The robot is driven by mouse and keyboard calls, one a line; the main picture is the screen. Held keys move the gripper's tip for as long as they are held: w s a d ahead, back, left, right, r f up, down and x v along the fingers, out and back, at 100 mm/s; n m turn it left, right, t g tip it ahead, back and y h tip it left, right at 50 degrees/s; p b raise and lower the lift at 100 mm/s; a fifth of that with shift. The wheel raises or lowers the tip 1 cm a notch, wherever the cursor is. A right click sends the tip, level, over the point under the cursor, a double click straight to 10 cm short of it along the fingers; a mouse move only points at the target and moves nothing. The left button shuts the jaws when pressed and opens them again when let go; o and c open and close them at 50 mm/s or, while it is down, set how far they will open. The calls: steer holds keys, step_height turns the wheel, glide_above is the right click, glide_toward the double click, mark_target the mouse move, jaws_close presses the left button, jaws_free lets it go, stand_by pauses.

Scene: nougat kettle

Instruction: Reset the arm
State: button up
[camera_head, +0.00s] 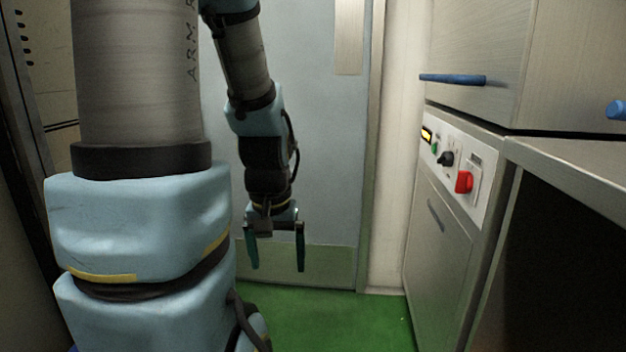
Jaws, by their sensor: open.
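My arm fills the left half of the head view, with a thick grey and light blue part close to the camera. The forearm hangs down behind it. My gripper (275,250) points down in front of a grey-blue door. Its two dark teal fingers are apart, and nothing shows between them. It hangs clear of the cabinet on the right.
A grey-blue door (325,150) stands behind my gripper. On the right, a steel cabinet (436,235) bears a control panel with a red switch (464,181) and black knob (445,158). A blue handle (452,79) juts out above. The green floor (340,320) looks clear.

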step_height(320, 180, up, 28)
steer(key=p, duration=2.5)
steer(key=shift+f+p, duration=0.25)
steer(key=shift+p, duration=0.1)
